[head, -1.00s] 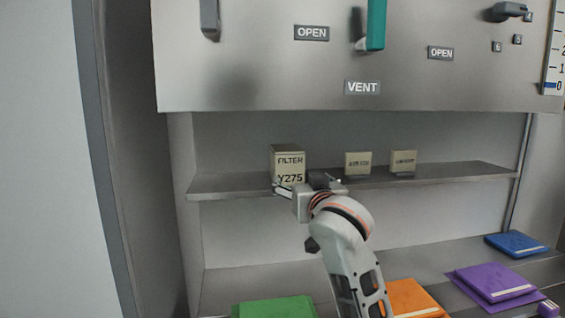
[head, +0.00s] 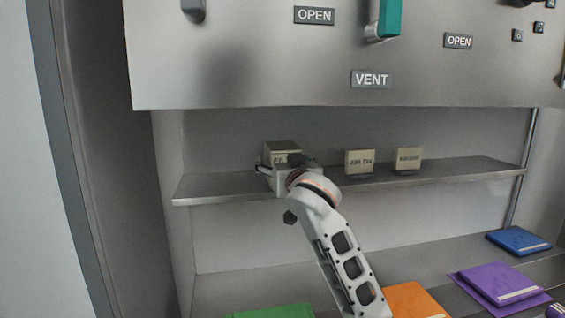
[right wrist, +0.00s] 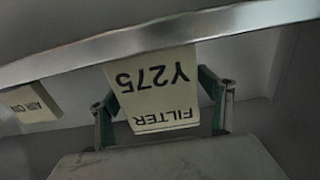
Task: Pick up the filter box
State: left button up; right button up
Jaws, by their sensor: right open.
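The filter box (head: 283,147) is a beige box on the upper shelf, at the left of a row of boxes. In the head view my right gripper (head: 268,172) is in front of it and hides most of its front face. In the right wrist view the filter box (right wrist: 157,90) appears upside down with the print FILTER Y275. The fingers of my right gripper (right wrist: 162,112) are spread open on both sides of it. Whether they touch it cannot be told. My left gripper is not in view.
Two smaller beige boxes stand to the right on the shelf (head: 450,171), a middle one (head: 360,162) and a right one (head: 408,160). A metal panel (head: 240,60) with handles hangs above. Green (head: 275,312), orange (head: 412,300), purple (head: 500,283) and blue (head: 517,240) flat items lie below.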

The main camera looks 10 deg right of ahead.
jog(key=shift+w, duration=0.8)
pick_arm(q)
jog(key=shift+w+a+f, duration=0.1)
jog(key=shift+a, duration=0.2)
pick_arm(e)
jog(key=c, duration=1.4)
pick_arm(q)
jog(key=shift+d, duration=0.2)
pick_arm(e)
jog(key=shift+r, duration=0.1)
